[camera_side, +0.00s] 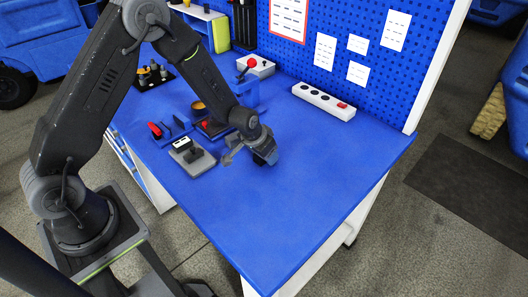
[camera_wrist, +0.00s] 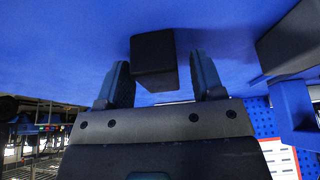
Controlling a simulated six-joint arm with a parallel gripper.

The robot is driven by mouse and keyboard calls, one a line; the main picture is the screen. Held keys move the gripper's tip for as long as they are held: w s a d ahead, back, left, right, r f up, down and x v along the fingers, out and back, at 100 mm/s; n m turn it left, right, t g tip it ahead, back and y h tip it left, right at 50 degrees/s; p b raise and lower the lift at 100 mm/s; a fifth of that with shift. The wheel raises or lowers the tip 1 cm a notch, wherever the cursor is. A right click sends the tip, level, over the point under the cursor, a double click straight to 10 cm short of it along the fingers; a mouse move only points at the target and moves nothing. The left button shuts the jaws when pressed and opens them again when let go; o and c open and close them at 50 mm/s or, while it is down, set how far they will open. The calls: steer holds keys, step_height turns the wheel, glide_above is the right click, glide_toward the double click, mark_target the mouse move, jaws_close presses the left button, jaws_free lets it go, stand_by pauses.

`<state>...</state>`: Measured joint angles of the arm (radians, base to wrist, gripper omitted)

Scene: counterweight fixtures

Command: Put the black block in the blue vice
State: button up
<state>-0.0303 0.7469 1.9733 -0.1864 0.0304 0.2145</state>
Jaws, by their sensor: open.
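My gripper (camera_side: 252,155) is low over the blue worktop in the side view, right of the fixtures. In the wrist view my gripper (camera_wrist: 159,64) is open, with one dark finger on each side of the black block (camera_wrist: 153,58). The block lies between the fingertips, with a visible gap on each side. In the side view my gripper covers most or all of it. Blue upright plates (camera_side: 181,126) stand left of my gripper among the fixtures; they may be the blue vice, but the picture is too small to be sure.
A grey fixture (camera_side: 203,162) with a dark, white-topped piece stands close left of my gripper. A blue box (camera_side: 246,93) and a white box with a red button (camera_side: 260,68) are behind. A white switch strip (camera_side: 323,101) lies by the pegboard. The worktop's front right (camera_side: 310,205) is clear.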

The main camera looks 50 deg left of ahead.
steer(key=v, duration=1.2)
steer(key=shift+r, duration=0.25)
